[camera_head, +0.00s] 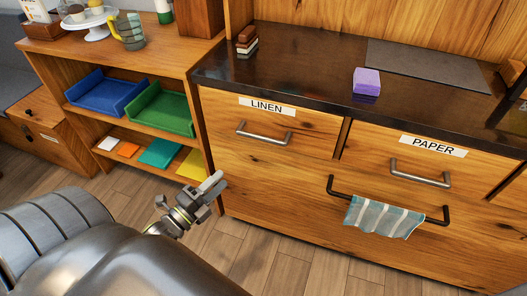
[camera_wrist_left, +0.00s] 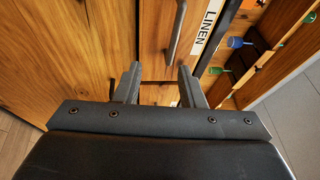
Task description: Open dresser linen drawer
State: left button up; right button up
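The linen drawer (camera_head: 310,133) is a wooden front under the dark counter, marked with a white LINEN label (camera_head: 267,106). It sits flush and shut, with a grey metal bar handle (camera_head: 263,135). My left gripper (camera_head: 216,184) is in front of the cabinet's left end, below and left of that handle, and apart from it. In the left wrist view its two fingers (camera_wrist_left: 160,83) are spread with nothing between them. The handle (camera_wrist_left: 176,31) shows there beyond the fingertips, beside the LINEN label (camera_wrist_left: 207,27). My right gripper is not in view.
To the right is the PAPER drawer (camera_head: 376,165) with its own handle. Below, a striped towel (camera_head: 382,217) hangs on a dark bar. A shelf unit with a blue tray (camera_head: 104,92) and a green tray (camera_head: 160,108) stands left. A purple block (camera_head: 367,80) lies on the counter.

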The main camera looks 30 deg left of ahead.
aim_at(263, 137)
pick_arm(q)
jog(key=shift+m+t+h, duration=0.3)
jog(key=shift+m+h, duration=0.1)
jog(key=shift+m, duration=0.2)
jog(key=x, duration=0.6)
jog(key=r+p+x, duration=0.1)
jog(key=x, duration=0.4)
jog(key=d+x, duration=0.1)
jog(key=x, duration=0.5)
jog(key=shift+w+r, duration=0.15)
jog(key=shift+r, duration=0.3)
jog(key=shift+c, duration=0.2)
grip_shut()
